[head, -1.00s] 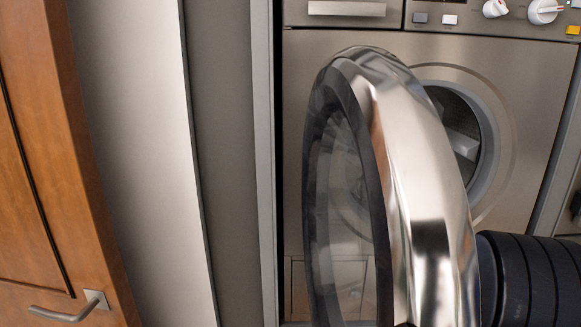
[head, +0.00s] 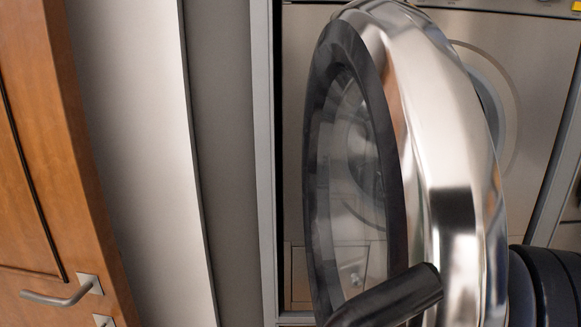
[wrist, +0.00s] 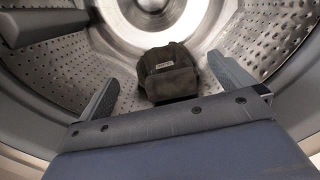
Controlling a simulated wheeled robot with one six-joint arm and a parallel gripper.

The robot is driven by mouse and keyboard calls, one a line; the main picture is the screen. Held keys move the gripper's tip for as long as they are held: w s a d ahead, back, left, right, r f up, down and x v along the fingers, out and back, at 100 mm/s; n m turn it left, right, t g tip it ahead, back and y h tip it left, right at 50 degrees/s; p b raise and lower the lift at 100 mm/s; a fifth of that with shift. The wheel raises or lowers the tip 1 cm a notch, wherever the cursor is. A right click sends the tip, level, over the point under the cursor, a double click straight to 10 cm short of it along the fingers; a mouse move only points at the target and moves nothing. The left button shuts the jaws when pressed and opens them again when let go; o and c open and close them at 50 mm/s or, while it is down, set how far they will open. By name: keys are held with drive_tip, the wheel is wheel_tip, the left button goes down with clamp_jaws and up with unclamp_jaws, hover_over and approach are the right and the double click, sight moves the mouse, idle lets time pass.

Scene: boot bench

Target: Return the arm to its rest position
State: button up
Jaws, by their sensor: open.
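My gripper (wrist: 163,68) shows in the wrist view with its two grey fingers spread apart and nothing clasped between them. It is inside or at the mouth of a perforated metal washer drum (wrist: 262,42). A dark, cap-like cloth item (wrist: 170,78) with a small pale label lies in the drum, beyond the gripper and lined up between the fingers. In the head view my gripper is not visible; dark parts of my arm show at the lower right and cross in front of the round washer door (head: 445,130), which stands open.
The steel washer front (head: 300,25) is behind the open door, which hides most of the drum opening. The drum wall curves close around my gripper.

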drive_tip(key=w+p, duration=0.1)
drive_tip(key=w, duration=0.1)
drive_tip(key=w+r+p, duration=0.1)
drive_tip(key=w, duration=0.1)
drive_tip(key=w+r+p, duration=0.1)
drive_tip(key=w, duration=0.2)
drive_tip(key=s+r+p, duration=0.1)
drive_tip(key=s+r, duration=0.1)
drive_tip(key=s, duration=1.2)
drive_tip(key=s+r+p, duration=0.2)
drive_tip(key=s+r, duration=0.1)
drive_tip(key=s, duration=1.2)
drive_tip(key=shift+s+r, duration=0.2)
drive_tip(key=shift+r, duration=0.1)
drive_tip(key=shift+a, duration=0.1)
